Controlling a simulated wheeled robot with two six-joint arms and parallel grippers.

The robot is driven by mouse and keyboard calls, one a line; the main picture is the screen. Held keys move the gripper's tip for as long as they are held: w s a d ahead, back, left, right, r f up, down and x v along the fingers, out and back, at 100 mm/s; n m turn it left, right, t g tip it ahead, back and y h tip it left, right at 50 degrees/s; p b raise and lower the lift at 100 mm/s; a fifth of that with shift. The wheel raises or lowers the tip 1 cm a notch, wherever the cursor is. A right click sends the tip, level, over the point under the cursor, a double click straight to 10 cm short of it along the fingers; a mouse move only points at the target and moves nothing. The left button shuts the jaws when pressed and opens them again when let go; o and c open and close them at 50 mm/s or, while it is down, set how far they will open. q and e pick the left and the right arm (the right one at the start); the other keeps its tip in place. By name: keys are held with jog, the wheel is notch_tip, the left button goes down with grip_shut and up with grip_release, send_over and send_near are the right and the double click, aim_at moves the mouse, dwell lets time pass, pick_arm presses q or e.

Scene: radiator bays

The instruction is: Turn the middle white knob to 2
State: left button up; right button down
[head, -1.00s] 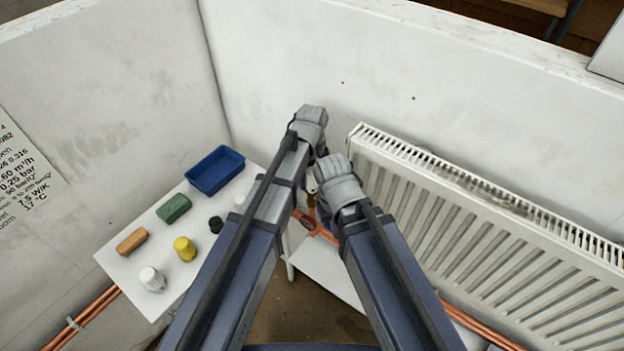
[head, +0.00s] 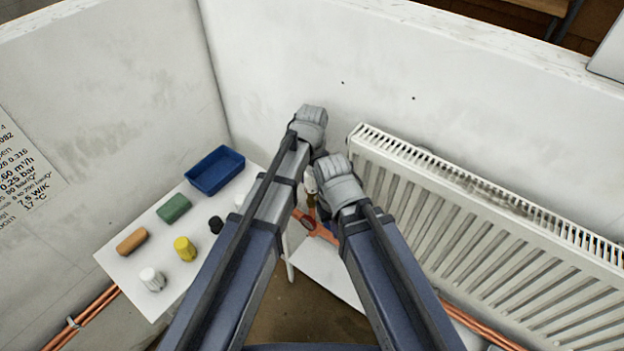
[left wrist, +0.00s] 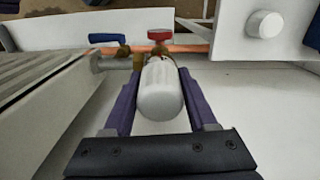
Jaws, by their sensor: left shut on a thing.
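A white knob (left wrist: 160,92) sits at the radiator's pipe end in the left wrist view, with a brass fitting behind it. My left gripper (left wrist: 157,80) has its two purple fingers on either side of this knob and is shut on it. No number or mark on the knob can be read. In the head view the left wrist (head: 311,125) is beside the radiator's left end, and its fingers are mostly hidden. My right wrist (head: 338,182) is close beside it, with its jaws hidden.
The radiator (head: 480,210) stands to the right. A white table (head: 120,265) on the left holds a blue tray (head: 215,187), a green block (head: 173,208), an orange block (head: 132,241) and several loose knobs. Near the held knob are a red handle (left wrist: 158,36), a blue handle (left wrist: 107,38) and copper pipe.

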pick_arm(q)
jog(key=m, duration=0.4)
jog(key=shift+m, duration=0.3)
jog(key=m, duration=0.4)
jog(key=shift+m, duration=0.3)
jog(key=m, duration=0.4)
jog(key=shift+m, duration=2.1)
jog(key=o, duration=1.4)
jog(key=shift+c, duration=0.2)
jog(key=shift+r, duration=0.15)
